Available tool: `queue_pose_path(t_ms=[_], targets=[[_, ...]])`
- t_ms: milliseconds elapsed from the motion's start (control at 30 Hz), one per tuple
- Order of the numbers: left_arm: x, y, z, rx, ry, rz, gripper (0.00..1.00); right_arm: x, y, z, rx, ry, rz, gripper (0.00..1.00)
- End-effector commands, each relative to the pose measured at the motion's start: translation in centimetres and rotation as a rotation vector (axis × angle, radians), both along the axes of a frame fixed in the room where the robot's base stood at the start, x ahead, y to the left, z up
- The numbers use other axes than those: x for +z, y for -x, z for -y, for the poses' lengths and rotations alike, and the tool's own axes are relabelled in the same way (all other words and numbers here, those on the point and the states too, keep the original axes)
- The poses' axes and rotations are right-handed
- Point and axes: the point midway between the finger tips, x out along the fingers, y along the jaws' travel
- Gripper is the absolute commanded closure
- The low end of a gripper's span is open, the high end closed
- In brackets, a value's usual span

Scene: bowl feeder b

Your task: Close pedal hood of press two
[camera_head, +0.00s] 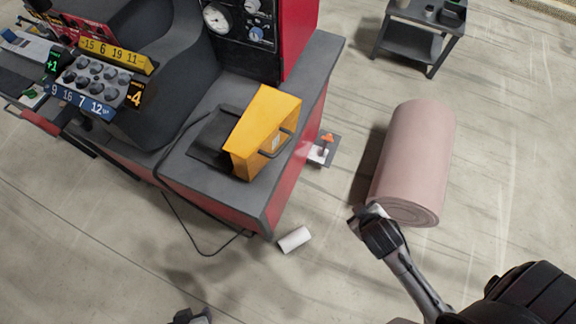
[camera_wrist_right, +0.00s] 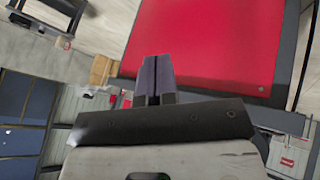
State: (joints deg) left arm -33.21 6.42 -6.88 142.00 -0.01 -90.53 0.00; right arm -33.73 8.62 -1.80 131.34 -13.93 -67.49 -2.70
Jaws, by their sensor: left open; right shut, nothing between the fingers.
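A yellow box-shaped hood (camera_head: 262,130) with dark bar handles stands on the grey top of the press base (camera_head: 215,190) in the head view. A dark flat plate (camera_head: 208,140) lies at its left side. I cannot tell how far the hood is open. My left gripper (camera_head: 190,316) is open, cut by the bottom edge and well apart from the hood. My right arm reaches in from the lower right, beyond the press's right side. In the right wrist view my right gripper (camera_wrist_right: 155,80) is shut and empty, in front of a red panel (camera_wrist_right: 205,50); the hood is not seen there.
A large pink roll (camera_head: 415,155) stands right of the press, close to my right arm. A small white roll (camera_head: 294,239) and a black cable (camera_head: 190,235) lie on the floor. A dark cart (camera_head: 415,40) stands at the back. The floor in front is mostly clear.

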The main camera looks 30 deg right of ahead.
Motion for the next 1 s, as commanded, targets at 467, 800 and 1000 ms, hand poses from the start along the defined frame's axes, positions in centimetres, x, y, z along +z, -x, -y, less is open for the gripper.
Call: queue_pose_path(t_ms=[467,800,1000], targets=[[-0.6,0.0,-0.4,-0.009,-0.013,0.003,0.51,5.8,-7.5,-2.3,0.636,0.543,0.735,1.0],[-0.6,0.0,-0.3,-0.007,-0.009,0.002,0.51,10.9,-6.1,-7.9,0.966,0.799,1.142,1.0],[-0.6,0.0,-0.1,-0.001,-0.002,0.002,0.51,11.9,-5.8,-8.9,1.013,0.876,1.214,1.0]])
